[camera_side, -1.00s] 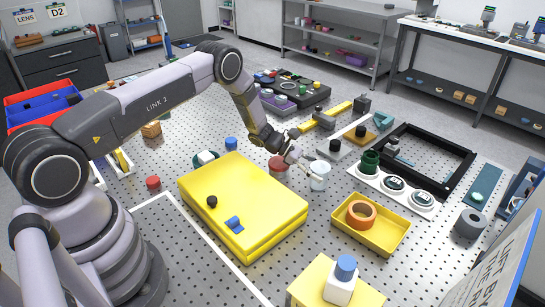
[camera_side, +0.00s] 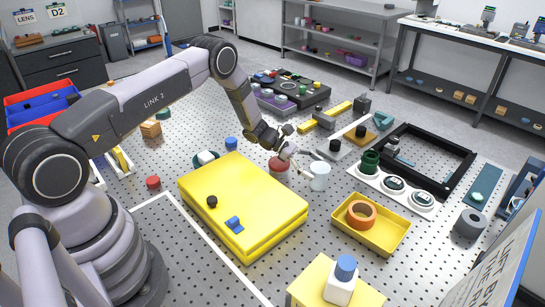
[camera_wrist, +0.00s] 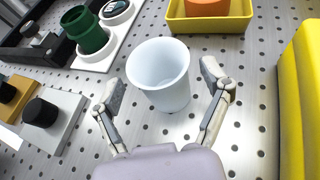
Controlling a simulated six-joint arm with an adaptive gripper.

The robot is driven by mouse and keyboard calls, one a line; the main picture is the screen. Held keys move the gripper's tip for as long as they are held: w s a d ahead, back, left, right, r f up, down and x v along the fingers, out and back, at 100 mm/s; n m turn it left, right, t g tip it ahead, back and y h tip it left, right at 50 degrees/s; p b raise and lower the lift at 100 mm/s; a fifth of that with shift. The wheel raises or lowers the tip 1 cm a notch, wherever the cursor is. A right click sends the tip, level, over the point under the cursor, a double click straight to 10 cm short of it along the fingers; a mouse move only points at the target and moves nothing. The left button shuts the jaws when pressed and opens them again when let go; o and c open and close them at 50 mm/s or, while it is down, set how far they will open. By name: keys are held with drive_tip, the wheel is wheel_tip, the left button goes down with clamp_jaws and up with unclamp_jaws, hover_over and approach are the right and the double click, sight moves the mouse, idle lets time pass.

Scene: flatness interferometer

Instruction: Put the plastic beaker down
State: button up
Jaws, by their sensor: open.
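The plastic beaker (camera_side: 320,176) is a pale, translucent white cup, standing upright on the perforated table to the right of the yellow case. In the wrist view the beaker (camera_wrist: 160,76) stands ahead of my gripper (camera_wrist: 166,88). The two fingers are spread wide, one on each side of its lower part, with a visible gap on both sides. In the side view my gripper (camera_side: 297,158) is just left of and behind the beaker, open and empty.
A yellow case (camera_side: 245,205) lies left of the beaker. A red round item (camera_side: 278,165) is close to my gripper. A white holder with a green cup (camera_side: 370,161) and a yellow tray (camera_side: 393,243) with an orange ring are to the right. Bare table surrounds the beaker.

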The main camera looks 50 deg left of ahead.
drive_tip(key=v, duration=1)
drive_tip(key=shift+w+r, duration=0.1)
drive_tip(key=shift+r, duration=0.3)
drive_tip(key=s+d+r+m+g+y, duration=0.25)
drive_tip(key=s+r+m, duration=0.35)
drive_tip(key=r, duration=0.6)
drive_tip(key=s+d+r+m+g+y, duration=0.2)
drive_tip(key=s+d+r+m, duration=0.3)
drive_tip(key=r, duration=0.7)
drive_tip(key=s+a+r+m+t+y, duration=0.1)
drive_tip(key=s+m, duration=0.3)
drive_tip(key=s, duration=0.4)
drive_tip(key=s+a+r+m+t+y, duration=0.2)
drive_tip(key=s+r+m+y, duration=0.1)
drive_tip(key=s, duration=0.5)
drive_tip(key=s+a+r+m+t+y, duration=0.1)
drive_tip(key=s+r+m+y, duration=0.3)
drive_tip(key=s, duration=0.5)
drive_tip(key=shift+a+r+m+t, duration=0.15)
drive_tip(key=shift+r+m+t, duration=0.05)
drive_tip(key=shift+m+t, duration=0.15)
